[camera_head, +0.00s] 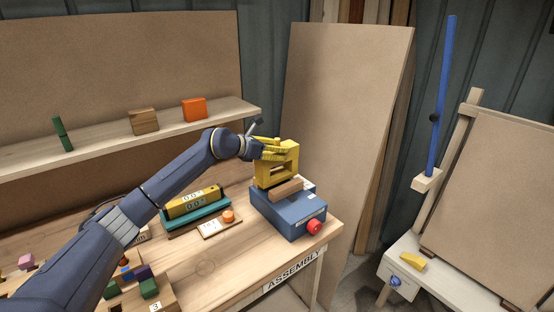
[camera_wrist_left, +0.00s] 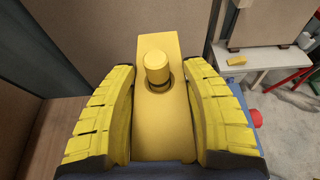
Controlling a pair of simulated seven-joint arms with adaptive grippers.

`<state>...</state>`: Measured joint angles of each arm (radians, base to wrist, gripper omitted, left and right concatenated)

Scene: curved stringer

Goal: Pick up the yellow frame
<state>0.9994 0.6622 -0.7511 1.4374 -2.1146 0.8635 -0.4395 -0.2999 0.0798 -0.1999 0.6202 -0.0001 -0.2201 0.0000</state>
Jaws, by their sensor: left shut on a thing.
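The yellow frame (camera_head: 285,170) is a blocky piece with an opening through it, at the blue box on the right end of the workbench. My left gripper (camera_head: 273,150) is shut on it, reaching in from the left. In the left wrist view, the two yellow ridged fingers flank the frame's yellow top (camera_wrist_left: 162,110), which carries a round peg (camera_wrist_left: 157,68). Whether the frame still touches what is below it cannot be told. My right gripper is not in view.
A blue box (camera_head: 283,216) with a red knob (camera_head: 314,226) and a wooden block (camera_head: 286,188) stand beneath the frame. A yellow level (camera_head: 194,202) lies to the left. A shelf (camera_head: 100,144) holds several blocks. A tall brown panel (camera_head: 343,110) leans behind.

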